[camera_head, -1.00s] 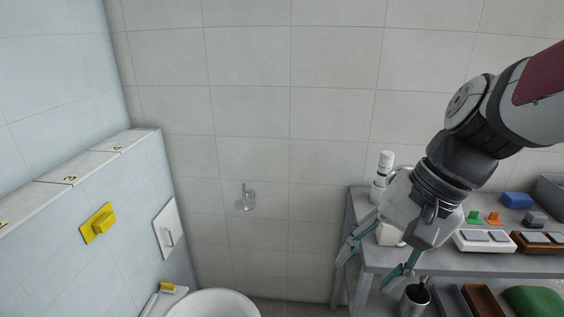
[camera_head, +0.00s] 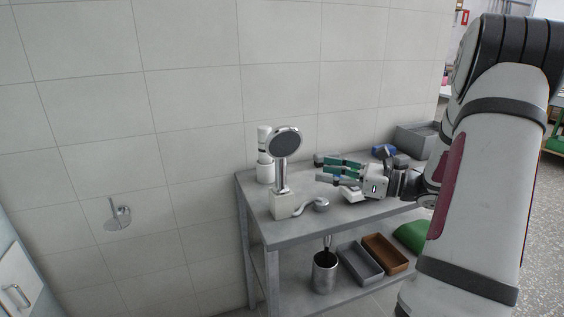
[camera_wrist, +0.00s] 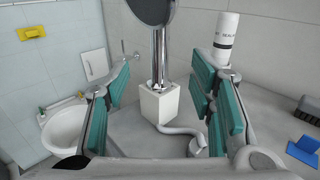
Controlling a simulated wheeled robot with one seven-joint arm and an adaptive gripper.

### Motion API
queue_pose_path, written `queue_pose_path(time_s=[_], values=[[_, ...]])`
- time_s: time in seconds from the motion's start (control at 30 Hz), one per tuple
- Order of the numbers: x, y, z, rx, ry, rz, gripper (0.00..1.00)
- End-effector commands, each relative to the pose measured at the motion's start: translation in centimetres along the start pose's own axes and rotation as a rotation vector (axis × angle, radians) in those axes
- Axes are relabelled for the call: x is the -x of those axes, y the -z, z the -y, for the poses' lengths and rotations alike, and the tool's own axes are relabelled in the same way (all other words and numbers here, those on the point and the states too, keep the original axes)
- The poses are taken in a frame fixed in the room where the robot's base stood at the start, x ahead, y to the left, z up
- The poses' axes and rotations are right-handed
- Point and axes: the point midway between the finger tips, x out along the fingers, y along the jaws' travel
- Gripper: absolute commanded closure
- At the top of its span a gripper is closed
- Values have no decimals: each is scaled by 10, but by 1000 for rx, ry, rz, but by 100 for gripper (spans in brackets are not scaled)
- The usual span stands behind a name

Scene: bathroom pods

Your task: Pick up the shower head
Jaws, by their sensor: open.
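The shower head (camera_head: 286,142) has a round dark face and a chrome handle. It stands upright in a white block holder (camera_head: 283,204) at the front left corner of the grey table. In the wrist view the chrome handle (camera_wrist: 159,55) rises from the white holder (camera_wrist: 160,103), and the head is cut off by the top edge. My gripper (camera_head: 330,169) is open with teal finger pads, to the right of the shower head. In the wrist view the handle lies between the two spread fingers (camera_wrist: 160,95), farther out and apart from them.
A white bottle (camera_head: 265,155) stands behind the shower head. A grey curved piece (camera_head: 313,205) lies beside the holder. The lower shelf holds a metal cup (camera_head: 325,270) and trays.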

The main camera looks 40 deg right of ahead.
Motion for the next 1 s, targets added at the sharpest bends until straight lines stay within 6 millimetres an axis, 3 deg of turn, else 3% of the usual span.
queue_pose_path(time_s=[0.4, 0.77, 1.0], values=[[-68, 2, 1, -3, 2, 4, 50], [-92, 4, 0, -3, 2, 2, 50], [-126, 8, -1, -3, 2, 3, 50]])
